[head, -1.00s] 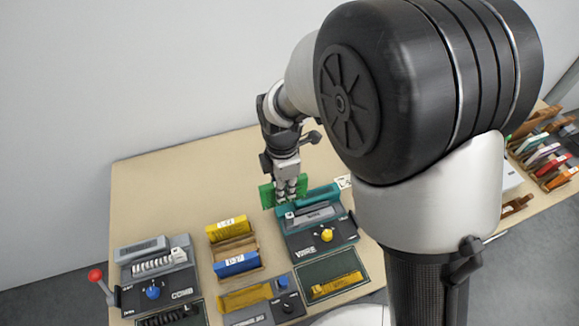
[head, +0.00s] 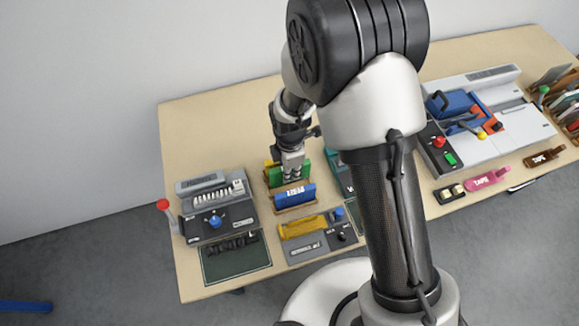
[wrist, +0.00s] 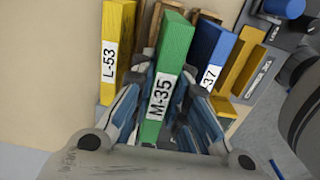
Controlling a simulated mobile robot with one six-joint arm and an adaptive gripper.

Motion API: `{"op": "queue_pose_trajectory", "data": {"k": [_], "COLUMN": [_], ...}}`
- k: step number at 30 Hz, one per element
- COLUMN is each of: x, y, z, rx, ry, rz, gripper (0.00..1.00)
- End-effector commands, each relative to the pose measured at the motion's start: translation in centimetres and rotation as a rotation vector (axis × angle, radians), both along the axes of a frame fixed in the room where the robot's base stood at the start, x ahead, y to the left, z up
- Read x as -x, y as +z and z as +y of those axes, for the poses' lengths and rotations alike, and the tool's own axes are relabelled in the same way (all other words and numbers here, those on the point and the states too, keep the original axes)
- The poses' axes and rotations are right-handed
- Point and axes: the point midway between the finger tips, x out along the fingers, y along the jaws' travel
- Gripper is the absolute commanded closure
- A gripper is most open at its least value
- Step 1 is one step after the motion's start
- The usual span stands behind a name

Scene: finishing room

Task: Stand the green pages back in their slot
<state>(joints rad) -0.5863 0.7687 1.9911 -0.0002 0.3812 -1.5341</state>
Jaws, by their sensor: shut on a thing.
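The green pages, a thin upright block labelled M-35 (wrist: 170,72), are between the fingers of my gripper (head: 291,173). My gripper is shut on them. In the head view the green pages (head: 276,174) are at the wooden rack (head: 269,184), between a yellow block and a blue block. In the wrist view the yellow block labelled L-53 (wrist: 118,40) is to the left and the blue block (wrist: 214,50) to the right, its label partly hidden. The lower end of the green pages is hidden, so I cannot tell whether they touch the slot floor.
The comb machine (head: 212,208) with a red-knobbed lever (head: 163,205) stands to the left. A teal machine (head: 335,160) stands close on the right, partly behind my arm. The table behind the rack is clear.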

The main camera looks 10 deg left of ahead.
Motion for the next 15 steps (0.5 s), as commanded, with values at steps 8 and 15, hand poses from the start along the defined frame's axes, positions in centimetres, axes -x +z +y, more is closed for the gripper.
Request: {"op": "queue_pose_trajectory", "data": {"k": [8,15], "x": [0.0,0.0], "y": [-3.0,-3.3], "z": [0.0,0.0], "rx": [0.0,-0.001], "ry": [0.0,0.0], "rz": [0.0,-0.001], "gripper": [1.0,1.0]}}
